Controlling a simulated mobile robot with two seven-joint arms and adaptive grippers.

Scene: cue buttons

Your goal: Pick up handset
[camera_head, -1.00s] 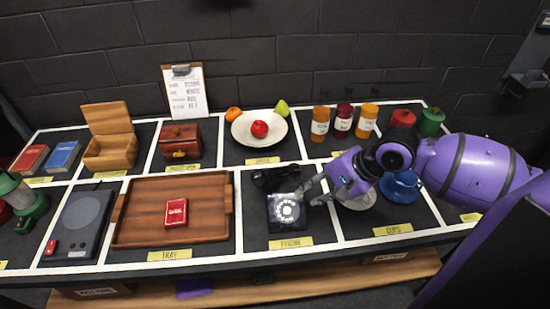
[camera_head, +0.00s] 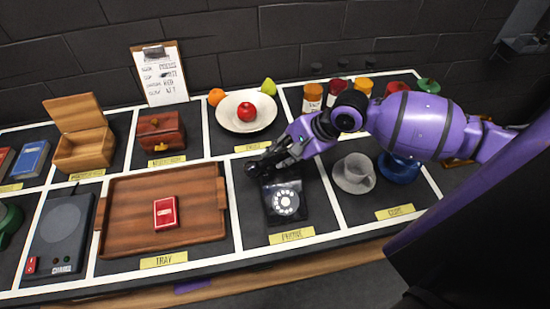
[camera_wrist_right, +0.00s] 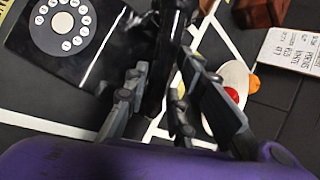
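The black rotary phone (camera_head: 285,204) sits in the square labelled PHONE, its white dial showing. Its dark handset (camera_head: 252,170) lies across the back of the phone, partly covered by my right gripper (camera_head: 268,163). In the right wrist view the handset (camera_wrist_right: 166,48) runs between the two spread fingers of the right gripper (camera_wrist_right: 160,95), with the phone's dial (camera_wrist_right: 62,27) at the upper left. The fingers are on either side of the handset; firm contact is not visible. My left gripper is not in view.
A wooden tray (camera_head: 140,215) with a red box (camera_head: 165,212) stands left of the phone. A plate (camera_head: 232,116) with a red apple (camera_head: 246,111) is behind the phone.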

